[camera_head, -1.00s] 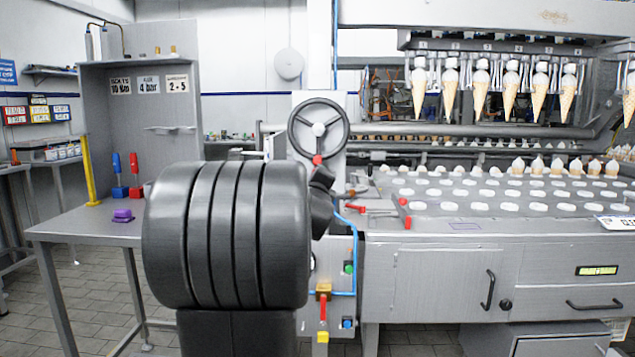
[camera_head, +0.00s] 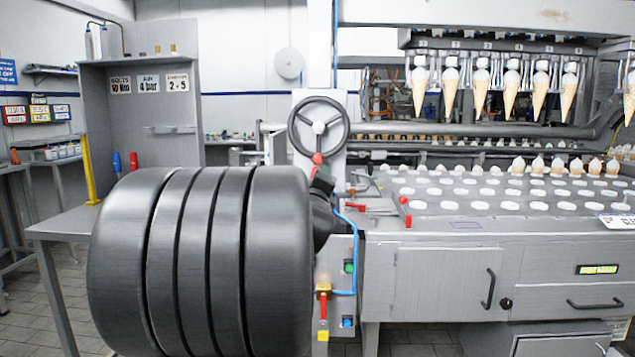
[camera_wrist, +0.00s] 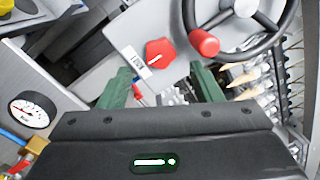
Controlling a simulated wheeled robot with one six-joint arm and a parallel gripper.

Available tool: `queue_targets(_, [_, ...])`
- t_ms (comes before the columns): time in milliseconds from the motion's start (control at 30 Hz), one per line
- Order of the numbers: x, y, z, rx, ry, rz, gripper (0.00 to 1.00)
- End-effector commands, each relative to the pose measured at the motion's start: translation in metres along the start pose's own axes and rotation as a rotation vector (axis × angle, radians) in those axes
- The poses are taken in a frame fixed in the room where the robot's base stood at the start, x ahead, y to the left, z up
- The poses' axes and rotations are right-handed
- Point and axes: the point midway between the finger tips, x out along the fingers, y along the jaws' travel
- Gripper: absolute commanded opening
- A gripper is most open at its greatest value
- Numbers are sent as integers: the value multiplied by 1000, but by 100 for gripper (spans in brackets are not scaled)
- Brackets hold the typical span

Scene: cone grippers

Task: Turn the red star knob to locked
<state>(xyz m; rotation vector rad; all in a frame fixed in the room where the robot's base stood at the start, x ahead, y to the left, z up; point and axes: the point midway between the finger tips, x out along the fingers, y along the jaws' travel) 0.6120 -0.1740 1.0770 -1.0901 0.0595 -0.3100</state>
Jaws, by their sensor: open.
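The red star knob (camera_wrist: 160,53) sits on a light grey panel in the wrist view, with a white line across its face and a small white label (camera_wrist: 133,58) to its left. My gripper (camera_wrist: 164,82) is open, its two green fingers apart, and the knob shows beyond the gap between them. Nothing is between the fingertips. I cannot tell how far the knob is from them. In the head view I cannot make out the knob or the fingers; my dark arm covers much of that area.
A handwheel (camera_head: 292,127) with a red handle (camera_wrist: 204,42) is close right of the knob in the wrist view. A red lever (camera_head: 323,310) hangs low on the machine. The grey side table (camera_head: 70,226) stands left.

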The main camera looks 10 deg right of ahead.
Motion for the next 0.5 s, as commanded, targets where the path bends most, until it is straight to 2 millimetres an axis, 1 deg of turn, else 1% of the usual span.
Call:
queue_targets(33, [-12, 0, 0, 0, -1, -1, 59])
queue_targets(300, [-60, 0, 1, -1, -2, 0, 59])
queue_targets(500, [-82, 0, 0, 0, -1, 0, 59])
